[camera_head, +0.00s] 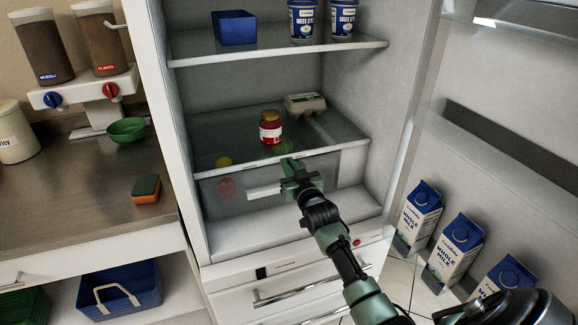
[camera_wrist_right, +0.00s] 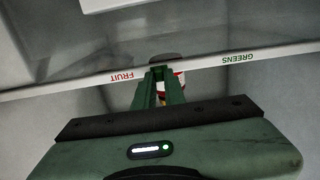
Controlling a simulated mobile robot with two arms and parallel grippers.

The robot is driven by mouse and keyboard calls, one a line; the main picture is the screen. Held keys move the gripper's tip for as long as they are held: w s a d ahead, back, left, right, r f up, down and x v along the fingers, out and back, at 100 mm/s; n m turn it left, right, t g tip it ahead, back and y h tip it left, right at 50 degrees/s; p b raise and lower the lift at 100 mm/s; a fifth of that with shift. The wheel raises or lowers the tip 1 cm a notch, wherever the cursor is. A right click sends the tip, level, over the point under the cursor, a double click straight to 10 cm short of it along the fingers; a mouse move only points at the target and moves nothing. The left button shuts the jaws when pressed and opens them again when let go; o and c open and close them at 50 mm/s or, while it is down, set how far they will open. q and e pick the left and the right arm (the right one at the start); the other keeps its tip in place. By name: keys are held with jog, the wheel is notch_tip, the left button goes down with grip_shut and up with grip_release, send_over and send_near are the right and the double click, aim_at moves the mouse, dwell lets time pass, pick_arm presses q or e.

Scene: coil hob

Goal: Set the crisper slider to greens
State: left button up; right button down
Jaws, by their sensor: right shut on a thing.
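The fridge's crisper strip shows in the right wrist view as a white rail (camera_wrist_right: 200,65). It bears an upside-down red FRUIT label (camera_wrist_right: 120,76) and a green GREENS label (camera_wrist_right: 239,58). My right gripper (camera_wrist_right: 160,72) meets the rail between the labels, nearer FRUIT. It is shut on what appears to be the slider (camera_wrist_right: 166,57), a dark piece mostly hidden by the fingers. In the head view my right gripper (camera_head: 299,170) is at the front edge of the lower glass shelf (camera_head: 225,163).
A red jar (camera_head: 270,129) and an egg carton (camera_head: 305,103) stand on the shelf just behind my gripper. Milk cartons (camera_head: 455,248) stand at the right by the open door. A counter (camera_head: 80,185) lies at the left.

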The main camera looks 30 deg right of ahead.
dwell(0.6)
jog(key=a, duration=0.2)
jog(key=w+a, duration=0.1)
jog(key=a, duration=0.1)
jog(key=a+p, duration=0.1)
jog(key=a, duration=0.1)
jog(key=shift+w+a, duration=0.15)
jog(key=shift+w, duration=0.1)
jog(key=shift+f, duration=0.1)
jog(key=c, duration=1.8)
grip_release()
jog(key=o, duration=0.3)
jog(key=shift+a, duration=0.15)
